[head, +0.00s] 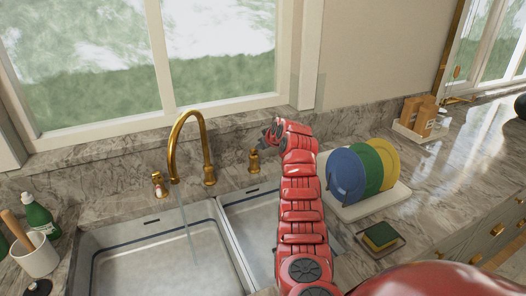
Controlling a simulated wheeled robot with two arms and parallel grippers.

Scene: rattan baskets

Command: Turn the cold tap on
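The curved brass faucet (185,128) stands behind the double sink (228,243). A brass tap handle (158,185) with a reddish mark is left of its spout. Another brass tap handle (254,162), on the right, stands upright behind the right basin; I cannot read any marking on it. My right gripper (266,140) is just above and right of this right handle; I cannot tell whether they touch. Its fingers are small, dark and partly hidden by the red wrist. A faint pale streak, looking like water, falls from the spout into the left basin. My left gripper is out of view.
A dish rack (378,203) with blue, green and yellow plates stands right of my arm. A sponge (381,234) lies in front of it. A green bottle (40,216) and white cup (36,257) stand at left. The window (140,60) rises behind the counter.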

